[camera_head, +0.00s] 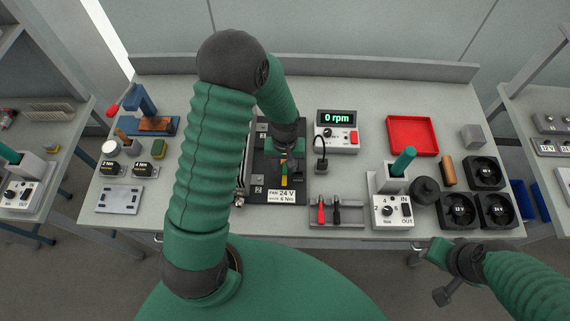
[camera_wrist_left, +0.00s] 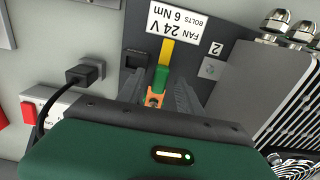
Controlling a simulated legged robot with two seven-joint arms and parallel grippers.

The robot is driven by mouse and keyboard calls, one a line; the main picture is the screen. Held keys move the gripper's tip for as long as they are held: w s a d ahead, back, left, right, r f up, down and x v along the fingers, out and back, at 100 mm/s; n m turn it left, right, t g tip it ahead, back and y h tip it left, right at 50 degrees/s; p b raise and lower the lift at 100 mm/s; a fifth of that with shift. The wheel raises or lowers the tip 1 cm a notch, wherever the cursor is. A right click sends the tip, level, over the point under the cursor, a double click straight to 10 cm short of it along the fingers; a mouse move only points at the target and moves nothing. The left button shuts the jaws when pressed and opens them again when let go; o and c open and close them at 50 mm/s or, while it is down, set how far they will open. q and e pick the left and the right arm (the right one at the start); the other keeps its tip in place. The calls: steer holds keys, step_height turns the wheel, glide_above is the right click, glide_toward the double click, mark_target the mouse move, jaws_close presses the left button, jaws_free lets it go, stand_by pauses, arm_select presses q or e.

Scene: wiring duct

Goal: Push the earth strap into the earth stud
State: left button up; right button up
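The earth strap (camera_head: 284,180), yellow and green, lies on the dark panel in the head view, below my left gripper (camera_head: 284,160). In the left wrist view the strap (camera_wrist_left: 161,76) has a yellow tail, a green body and a forked copper-coloured end. The fingers of my left gripper (camera_wrist_left: 160,88) stand on either side of it, with what looks like a gap on each side. My right gripper (camera_head: 438,252) is off the table's front edge at lower right, well away from the strap; its fingers are unclear. I cannot pick out the earth stud.
A black plug with a cable (camera_wrist_left: 82,74) sits beside the strap. A finned metal block (camera_wrist_left: 265,75) stands on the other side. The label plate (camera_head: 285,197) is at the panel's front. A holder with red and black probes (camera_head: 336,212) is to the right.

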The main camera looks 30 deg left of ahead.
mark_target(285, 166)
arm_select(q)
step_height(285, 166, up, 17)
steer(key=shift+b, duration=0.45)
steer(key=shift+f, duration=0.1)
steer(key=s+d+f+m+t+b, duration=0.1)
steer(key=s+d+f+m+t, duration=0.1)
steer(key=s+d+f+m, duration=0.2)
steer(key=s+d+m, duration=0.2)
steer(key=s, duration=0.2)
steer(key=shift+d+f+t, duration=0.25)
steer(key=shift+d+t, duration=0.05)
steer(key=shift+d, duration=0.1)
stand_by(0.5)
